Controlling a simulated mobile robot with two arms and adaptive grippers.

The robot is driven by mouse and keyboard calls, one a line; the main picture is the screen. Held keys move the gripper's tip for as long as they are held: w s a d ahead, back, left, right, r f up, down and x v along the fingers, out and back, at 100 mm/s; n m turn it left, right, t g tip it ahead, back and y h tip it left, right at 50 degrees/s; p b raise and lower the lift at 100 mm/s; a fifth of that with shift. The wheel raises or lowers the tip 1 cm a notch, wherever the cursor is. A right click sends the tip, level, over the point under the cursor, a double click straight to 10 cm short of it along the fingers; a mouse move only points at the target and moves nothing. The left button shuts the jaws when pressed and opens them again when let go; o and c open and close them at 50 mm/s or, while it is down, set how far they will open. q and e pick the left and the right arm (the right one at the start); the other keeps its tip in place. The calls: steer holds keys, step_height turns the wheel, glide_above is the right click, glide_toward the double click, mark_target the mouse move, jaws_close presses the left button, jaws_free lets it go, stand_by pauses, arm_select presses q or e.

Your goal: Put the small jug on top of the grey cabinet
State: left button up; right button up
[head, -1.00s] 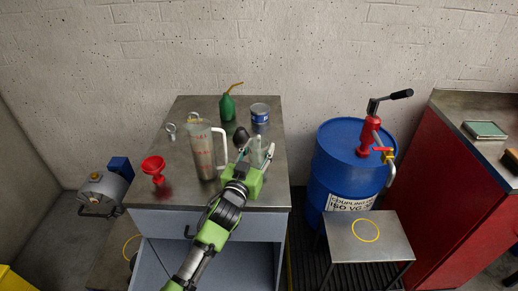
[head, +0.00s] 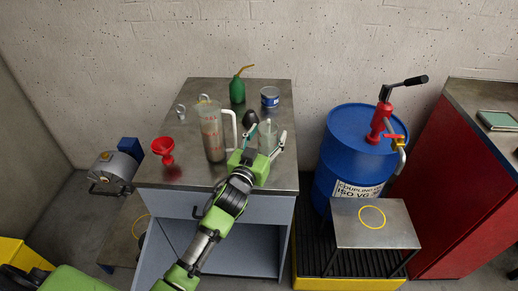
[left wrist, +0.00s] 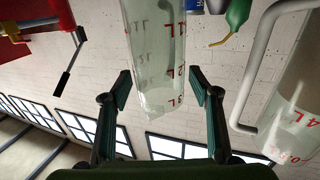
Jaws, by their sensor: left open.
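The small jug (head: 267,137) is clear plastic and stands on the metal top of the grey cabinet (head: 268,208), near its right edge. My left gripper (head: 267,141) is open, with one finger on each side of the small jug. In the left wrist view, which is upside down, the small jug (left wrist: 160,55) with red marks shows between the spread fingers (left wrist: 160,92), with gaps on both sides. My right gripper is not in view.
A larger jug (head: 212,140) with a white handle stands just left of the gripper. A red funnel (head: 163,147), green oil can (head: 237,90), blue tin (head: 270,97) and dark rounded object (head: 251,118) share the top. A blue drum (head: 350,155) stands to the right.

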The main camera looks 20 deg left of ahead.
arm_select(q)
steer(key=s+b, duration=0.1)
steer(key=s, duration=0.9)
steer(key=shift+s+a, duration=0.2)
steer(key=shift+s, duration=0.2)
